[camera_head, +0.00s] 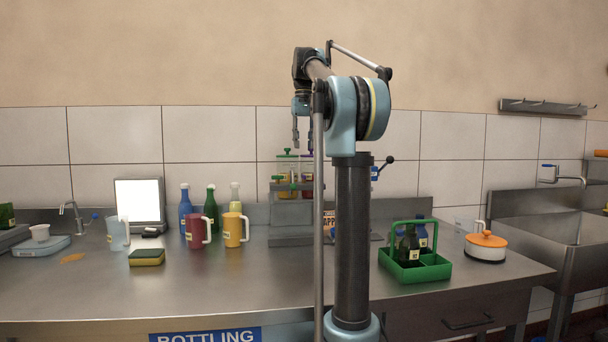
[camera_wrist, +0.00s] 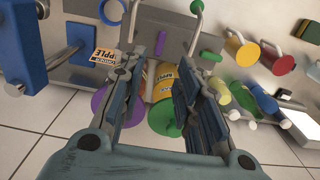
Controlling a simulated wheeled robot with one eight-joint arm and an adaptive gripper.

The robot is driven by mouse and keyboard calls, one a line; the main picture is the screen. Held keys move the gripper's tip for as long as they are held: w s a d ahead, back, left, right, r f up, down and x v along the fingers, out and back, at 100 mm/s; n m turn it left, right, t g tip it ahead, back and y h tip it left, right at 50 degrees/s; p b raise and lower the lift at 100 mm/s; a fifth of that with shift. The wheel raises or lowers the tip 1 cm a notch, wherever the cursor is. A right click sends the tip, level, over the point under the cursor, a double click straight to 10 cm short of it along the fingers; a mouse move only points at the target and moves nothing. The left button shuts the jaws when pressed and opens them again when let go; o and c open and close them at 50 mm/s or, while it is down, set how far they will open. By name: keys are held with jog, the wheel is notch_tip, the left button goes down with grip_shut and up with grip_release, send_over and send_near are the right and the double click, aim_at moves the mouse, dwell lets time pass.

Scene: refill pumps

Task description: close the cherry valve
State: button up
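A dispenser stand (camera_head: 290,238) stands at the back of the counter, partly hidden behind my arm. It holds a jar with a green lid (camera_head: 287,154) and one with a purple lid (camera_head: 307,156). No cherry label is readable, so I cannot tell which valve is cherry. My gripper (camera_head: 302,128) is open and empty, pointing down just above the jars; it also shows in the wrist view (camera_wrist: 160,68).
A red mug (camera_head: 195,230), a yellow mug (camera_head: 232,230) and several bottles stand left of the stand. A green bottle carrier (camera_head: 414,266) and an orange-lidded pot (camera_head: 485,247) stand right. The front counter middle is clear. A blue box (camera_wrist: 20,55) shows in the wrist view.

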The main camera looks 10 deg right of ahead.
aim_at(304, 175)
notch_tip(304, 175, down, 11)
jog(key=shift+r, duration=0.1)
dwell(0.4)
grip_shut()
jog(key=shift+d, duration=0.1)
